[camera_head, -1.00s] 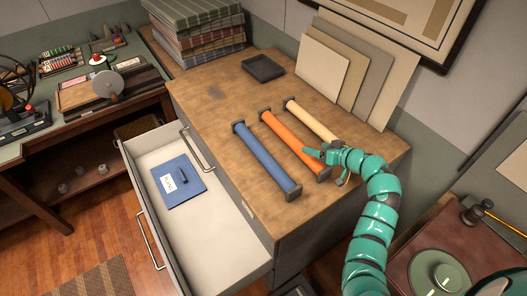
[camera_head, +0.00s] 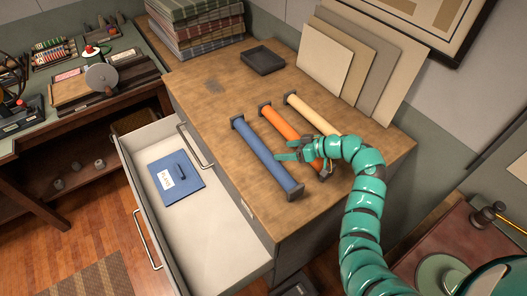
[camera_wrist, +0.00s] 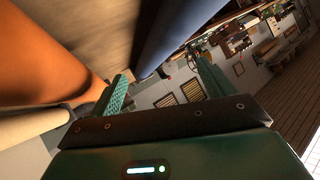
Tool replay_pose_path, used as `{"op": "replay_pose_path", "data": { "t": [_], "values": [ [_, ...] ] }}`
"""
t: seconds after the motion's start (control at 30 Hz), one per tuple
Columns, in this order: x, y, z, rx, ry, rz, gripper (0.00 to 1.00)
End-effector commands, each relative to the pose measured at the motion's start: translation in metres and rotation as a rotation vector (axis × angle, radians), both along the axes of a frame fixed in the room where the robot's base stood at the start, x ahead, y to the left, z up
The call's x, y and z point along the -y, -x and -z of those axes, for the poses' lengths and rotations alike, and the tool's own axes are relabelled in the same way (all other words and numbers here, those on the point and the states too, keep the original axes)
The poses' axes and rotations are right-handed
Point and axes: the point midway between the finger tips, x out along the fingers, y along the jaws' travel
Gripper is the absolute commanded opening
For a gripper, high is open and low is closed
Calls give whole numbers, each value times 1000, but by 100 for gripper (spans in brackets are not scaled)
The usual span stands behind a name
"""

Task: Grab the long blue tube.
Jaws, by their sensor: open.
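The long blue tube (camera_head: 265,155) lies on the wooden cabinet top, with a dark square cap at each end. It is the leftmost of three tubes. In the wrist view the blue tube (camera_wrist: 190,22) shows beyond the fingertips, between their directions. My gripper (camera_head: 281,151) is open and empty, just right of the blue tube's middle and above the orange tube (camera_head: 281,124). Its two green fingers (camera_wrist: 165,84) stand apart in the wrist view. I cannot tell whether a finger touches a tube. My gripper hides part of the orange tube.
A cream tube (camera_head: 312,113) lies at the right. A black tray (camera_head: 262,60), stacked cloth (camera_head: 200,30) and leaning boards (camera_head: 335,60) are farther back. The cabinet top left of the blue tube is clear.

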Motion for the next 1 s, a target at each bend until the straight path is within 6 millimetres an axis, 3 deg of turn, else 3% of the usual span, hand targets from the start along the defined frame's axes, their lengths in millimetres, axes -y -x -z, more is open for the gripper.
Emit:
{"op": "replay_pose_path", "data": {
  "t": [0.1,0.37,0.7,1.0],
  "values": [
    [-15,-4,8,-5,0,-4,82],
    [-26,-9,14,0,0,0,82],
    [-60,-19,34,-4,0,-3,82],
    [-64,-22,37,-1,1,0,82]
  ]
}}
